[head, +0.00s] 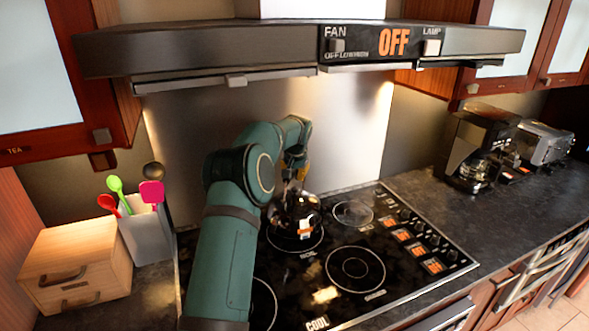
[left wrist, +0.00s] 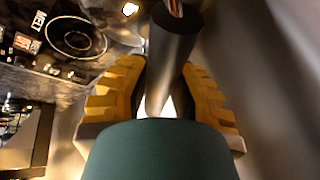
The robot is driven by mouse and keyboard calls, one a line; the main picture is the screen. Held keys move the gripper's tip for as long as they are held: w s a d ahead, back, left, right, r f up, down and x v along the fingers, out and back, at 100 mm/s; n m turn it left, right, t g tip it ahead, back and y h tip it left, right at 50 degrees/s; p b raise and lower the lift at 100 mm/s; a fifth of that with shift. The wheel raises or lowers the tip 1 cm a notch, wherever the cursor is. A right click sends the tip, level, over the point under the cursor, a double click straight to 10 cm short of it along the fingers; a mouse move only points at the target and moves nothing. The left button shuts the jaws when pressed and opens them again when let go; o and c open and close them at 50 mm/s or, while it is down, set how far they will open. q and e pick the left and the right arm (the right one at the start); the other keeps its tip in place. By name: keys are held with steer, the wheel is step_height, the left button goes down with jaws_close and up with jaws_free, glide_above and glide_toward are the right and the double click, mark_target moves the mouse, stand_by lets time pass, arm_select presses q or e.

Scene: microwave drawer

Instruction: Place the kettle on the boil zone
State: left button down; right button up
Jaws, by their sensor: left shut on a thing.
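The kettle (head: 295,213), round, dark and shiny, is at the rear left ring (head: 297,243) of the black cooktop. Its base overlaps that ring, but I cannot tell whether it touches the glass. My left gripper (head: 298,168) is above the kettle, shut on its handle. In the left wrist view, yellow fingers (left wrist: 160,95) lie on both sides of the dark, rounded handle (left wrist: 173,48). The ring labels are too small to read surely, so I cannot tell which is the boil zone. My right gripper is out of view.
A rear right ring (head: 352,214) and a front right ring (head: 356,269) are clear. The range hood (head: 200,54) overhangs the cooktop. A utensil holder (head: 146,235) and wooden box (head: 75,265) stand left. A coffee maker (head: 480,150) stands right.

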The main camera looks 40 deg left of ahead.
mark_target(295, 189)
arm_select(q)
steer(key=shift+f, duration=1.65)
steer(key=c, duration=0.9)
jaws_free()
steer(key=shift+f, duration=0.2)
steer(key=shift+s+d, duration=0.1)
steer(key=shift+r, duration=0.2)
steer(key=v, duration=1.1)
steer(key=shift+s+d+r+b, duration=0.1)
steer(key=shift+d+r+b, duration=0.05)
steer(key=shift+r+b, duration=0.2)
steer(key=shift+f, duration=0.1)
